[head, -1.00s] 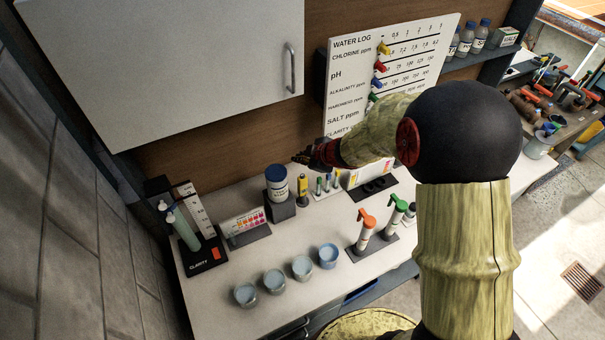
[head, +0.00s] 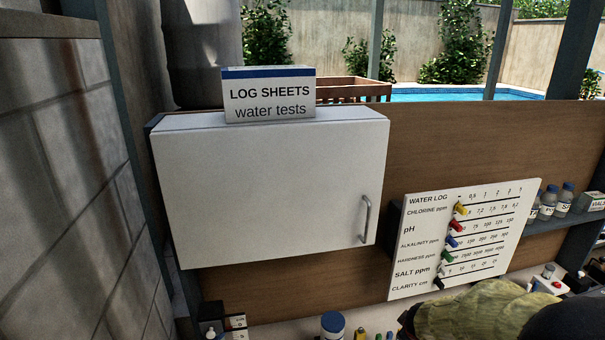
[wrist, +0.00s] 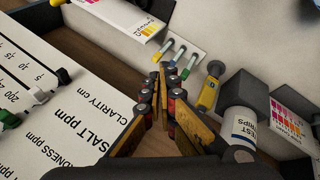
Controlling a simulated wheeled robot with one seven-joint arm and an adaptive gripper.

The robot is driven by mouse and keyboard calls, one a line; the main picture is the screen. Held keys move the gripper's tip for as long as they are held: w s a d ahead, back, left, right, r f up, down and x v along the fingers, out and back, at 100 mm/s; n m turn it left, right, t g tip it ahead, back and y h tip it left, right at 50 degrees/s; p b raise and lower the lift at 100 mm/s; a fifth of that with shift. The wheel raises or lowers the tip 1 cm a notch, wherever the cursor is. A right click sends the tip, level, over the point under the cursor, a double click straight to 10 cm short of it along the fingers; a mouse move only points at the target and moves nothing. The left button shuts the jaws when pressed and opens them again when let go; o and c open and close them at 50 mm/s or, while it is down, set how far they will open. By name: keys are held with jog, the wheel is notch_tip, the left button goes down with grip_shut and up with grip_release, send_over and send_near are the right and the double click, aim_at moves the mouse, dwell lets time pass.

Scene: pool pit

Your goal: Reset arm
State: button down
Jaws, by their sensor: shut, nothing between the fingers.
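My gripper (wrist: 166,72) is shut and empty in the wrist view, its fingers together above the bench. Beyond it are small capped tubes (wrist: 182,58) in a white rack, with a yellow bottle (wrist: 208,93) to their right. In the head view my arm (head: 470,314) shows at the bottom right, and only a dark part near my gripper shows at the lower edge. The water log board (head: 465,240) is on the wooden wall behind the arm. It also fills the left of the wrist view (wrist: 60,120).
A white wall cabinet (head: 270,190) hangs above the bench, with a log sheets box (head: 270,100) on top. A blue-lidded test strips jar (head: 333,325) stands on the bench, also in the wrist view (wrist: 243,125). Bottles (head: 550,203) line a shelf at right.

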jog(key=s+r+m+g+h+b, duration=0.1)
jog(key=s+r+m+g+b, duration=0.2)
jog(key=s, duration=0.8)
jog(key=s+a+r+m+t+y+b, duration=0.1)
jog(key=s+a+m+b, duration=0.1)
jog(key=s+a+b, duration=0.3)
jog(key=s+a+r+m+t+y+b, duration=0.1)
jog(key=s+a+r+m+y+b, duration=0.1)
jog(key=s+a+b, duration=0.4)
jog(key=s, duration=0.5)
jog(key=shift+s+a+r+m+b, duration=0.2)
jog(key=shift+a+r+m+b, duration=0.05)
jog(key=shift+r+m+b, duration=0.05)
